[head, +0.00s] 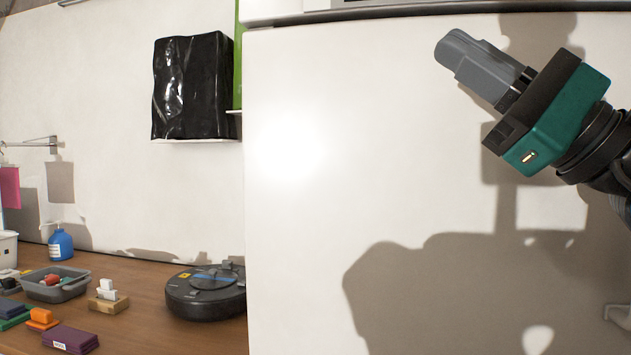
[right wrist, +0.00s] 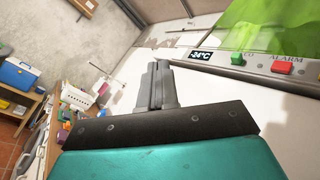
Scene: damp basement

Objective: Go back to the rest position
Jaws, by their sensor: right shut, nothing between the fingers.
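My right gripper (head: 462,52) is raised at the upper right of the head view, in front of a large white appliance front (head: 330,220). Its grey fingers are together with nothing between them and point up and to the left. It also shows in the right wrist view (right wrist: 160,70), where the fingers lie side by side near the appliance's top panel. My left gripper is not in either view.
A wooden bench (head: 130,300) at left holds a robot vacuum (head: 205,302), a grey bin (head: 54,292), a blue bottle (head: 60,244) and small blocks. The wrist view shows an appliance panel (right wrist: 235,72) reading -24°C, with green and red buttons.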

